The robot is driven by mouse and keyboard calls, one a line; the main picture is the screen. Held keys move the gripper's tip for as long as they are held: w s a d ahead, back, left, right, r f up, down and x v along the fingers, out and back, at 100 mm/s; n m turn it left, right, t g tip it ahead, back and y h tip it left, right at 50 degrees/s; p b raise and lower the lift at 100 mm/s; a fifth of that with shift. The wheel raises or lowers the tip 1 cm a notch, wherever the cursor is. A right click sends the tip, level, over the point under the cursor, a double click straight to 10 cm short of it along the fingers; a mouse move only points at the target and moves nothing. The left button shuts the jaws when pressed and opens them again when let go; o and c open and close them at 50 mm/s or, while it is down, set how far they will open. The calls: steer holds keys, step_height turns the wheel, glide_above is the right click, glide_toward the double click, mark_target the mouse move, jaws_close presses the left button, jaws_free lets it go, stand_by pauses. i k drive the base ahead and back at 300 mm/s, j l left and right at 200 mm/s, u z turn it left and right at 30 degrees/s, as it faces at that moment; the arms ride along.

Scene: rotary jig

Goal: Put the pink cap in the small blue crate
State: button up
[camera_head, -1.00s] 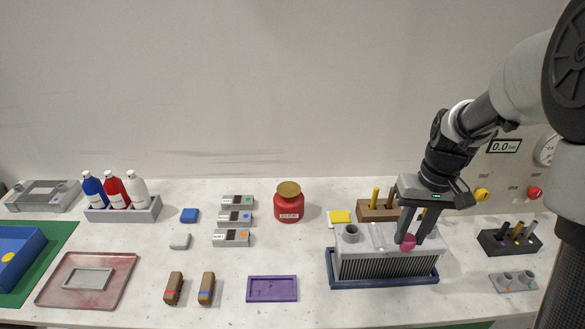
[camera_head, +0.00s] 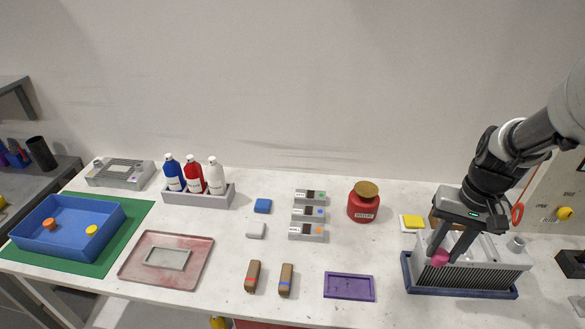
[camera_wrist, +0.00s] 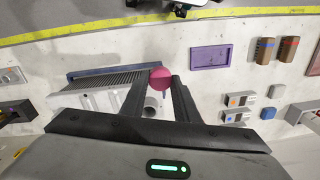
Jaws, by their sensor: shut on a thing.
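The pink cap (camera_head: 440,258) is between the fingertips of my gripper (camera_head: 438,255), which is shut on it. The cap also shows in the wrist view (camera_wrist: 160,78), held between the two dark fingers. In the head view my gripper is over the left part of the grey finned block; I cannot tell how far above it the cap is. The blue crate (camera_head: 62,252) stands on a green mat at the far left, well away from my gripper. An orange cap (camera_head: 50,224) and a yellow cap (camera_head: 91,230) lie in it.
The finned block (camera_head: 480,277) sits in a dark blue tray. A red jar (camera_head: 364,203), a purple tray (camera_head: 349,287), small grey boxes, two brown blocks, a bottle rack (camera_head: 198,197) and a reddish tray (camera_head: 133,270) stand between it and the crate. Bare table lies between them.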

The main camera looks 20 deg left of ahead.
mark_target(74, 232)
steer(key=j+u, duration=0.45)
steer(key=j, duration=3.85)
steer(key=k, duration=0.1)
